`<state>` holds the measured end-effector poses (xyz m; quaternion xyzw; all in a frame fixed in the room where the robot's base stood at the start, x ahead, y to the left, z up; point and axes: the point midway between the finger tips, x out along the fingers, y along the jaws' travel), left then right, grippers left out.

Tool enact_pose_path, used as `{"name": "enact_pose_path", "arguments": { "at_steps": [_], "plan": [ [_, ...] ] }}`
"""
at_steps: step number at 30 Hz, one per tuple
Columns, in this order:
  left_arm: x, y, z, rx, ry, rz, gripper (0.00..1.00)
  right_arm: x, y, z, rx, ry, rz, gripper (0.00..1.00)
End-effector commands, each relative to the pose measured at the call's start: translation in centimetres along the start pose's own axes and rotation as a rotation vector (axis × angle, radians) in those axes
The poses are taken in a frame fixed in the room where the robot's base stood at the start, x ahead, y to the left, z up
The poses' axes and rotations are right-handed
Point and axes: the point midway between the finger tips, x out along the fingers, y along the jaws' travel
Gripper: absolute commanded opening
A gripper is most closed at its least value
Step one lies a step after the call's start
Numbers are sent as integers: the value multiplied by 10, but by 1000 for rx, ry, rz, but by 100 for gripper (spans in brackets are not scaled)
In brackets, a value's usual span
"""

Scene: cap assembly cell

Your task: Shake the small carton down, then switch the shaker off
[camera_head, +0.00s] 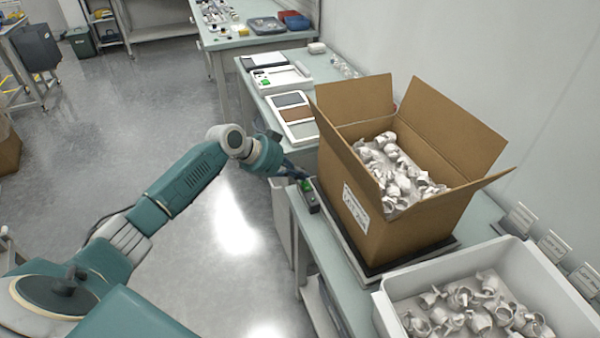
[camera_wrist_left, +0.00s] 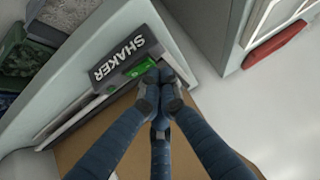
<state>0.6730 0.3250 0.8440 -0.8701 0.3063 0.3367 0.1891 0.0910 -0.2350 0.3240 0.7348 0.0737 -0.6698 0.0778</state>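The carton (camera_head: 375,215) stands upright with its flaps open on a dark shaker plate (camera_head: 432,250). White caps (camera_head: 395,175) lie in it, heaped below the rim. The shaker's switch box (camera_head: 308,196) sits at the plate's front left corner. In the left wrist view the box is marked SHAKER (camera_wrist_left: 122,57) and has a green switch (camera_wrist_left: 128,75). My left gripper (camera_head: 302,176) has its fingertips together, with nothing seen between them. In the wrist view the fingertips (camera_wrist_left: 160,82) overlap one end of the green switch; I cannot tell whether they touch. My right gripper is out of view.
A white bin (camera_head: 540,268) with more caps stands right of the carton. A scale-like device (camera_head: 294,115) and trays stand on the bench behind. The wall is close behind the carton. The floor (camera_head: 130,130) on the left is open.

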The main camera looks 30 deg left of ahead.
Motion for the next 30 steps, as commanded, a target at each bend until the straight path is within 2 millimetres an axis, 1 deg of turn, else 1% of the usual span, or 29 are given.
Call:
{"name": "enact_pose_path", "arguments": {
  "at_steps": [3,5,13,23,30],
  "plan": [
    [10,0,10,-2,0,1,0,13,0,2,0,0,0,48],
    [7,0,7,-1,0,1,0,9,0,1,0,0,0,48],
    [6,1,7,-1,-3,2,0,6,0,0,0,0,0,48],
    [2,14,2,-1,-2,5,0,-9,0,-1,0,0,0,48],
    [2,15,2,-1,-1,2,0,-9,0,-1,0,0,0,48]
  ]
}}
